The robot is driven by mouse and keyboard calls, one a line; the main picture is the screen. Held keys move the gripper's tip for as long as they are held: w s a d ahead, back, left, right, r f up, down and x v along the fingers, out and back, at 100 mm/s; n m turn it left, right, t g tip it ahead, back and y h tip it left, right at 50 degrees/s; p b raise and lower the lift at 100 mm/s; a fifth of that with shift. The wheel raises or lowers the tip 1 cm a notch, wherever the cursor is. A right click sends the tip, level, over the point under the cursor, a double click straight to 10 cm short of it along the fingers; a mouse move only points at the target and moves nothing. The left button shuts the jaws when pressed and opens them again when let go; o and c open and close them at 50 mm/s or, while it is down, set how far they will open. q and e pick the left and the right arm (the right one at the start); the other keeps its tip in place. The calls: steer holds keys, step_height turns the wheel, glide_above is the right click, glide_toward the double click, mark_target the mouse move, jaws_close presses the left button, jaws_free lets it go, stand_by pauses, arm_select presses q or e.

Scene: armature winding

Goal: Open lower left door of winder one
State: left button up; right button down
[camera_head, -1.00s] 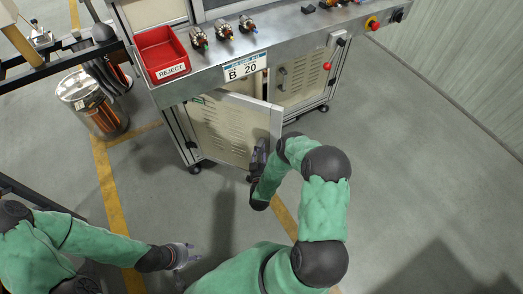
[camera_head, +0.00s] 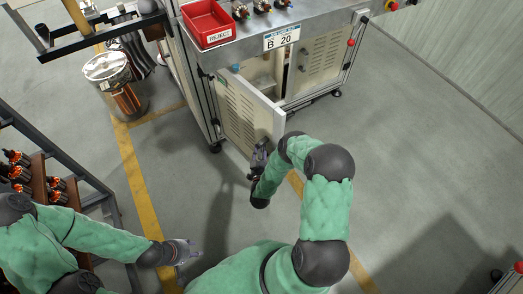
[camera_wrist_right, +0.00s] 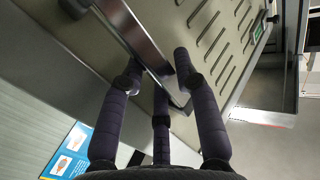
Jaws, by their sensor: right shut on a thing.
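The lower left door (camera_head: 245,110) of the winder is a cream panel with vent slots. It stands swung outward, with a gap at its top showing the cabinet inside (camera_head: 262,78). My right gripper (camera_head: 261,155) is at the door's free edge. In the right wrist view, its dark fingers (camera_wrist_right: 162,85) are closed around the metal bar handle (camera_wrist_right: 140,42) on the door's face. My left gripper (camera_head: 186,252) hangs over the floor at the lower left, empty, its fingers apart, away from the door.
The label on the winder (camera_head: 282,37) reads B 20. A red reject bin (camera_head: 207,22) sits on its top. The lower right door (camera_head: 322,65) is beside the opening. A metal drum (camera_head: 122,85) stands to the left, and a rack with parts (camera_head: 38,175) is at far left. Floor in front is clear.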

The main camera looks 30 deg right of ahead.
steer(key=shift+s+f, duration=0.1)
steer(key=shift+s, duration=0.05)
steer(key=c, duration=0.9)
jaws_free()
steer(key=shift+c, duration=0.2)
steer(key=v, duration=1.2)
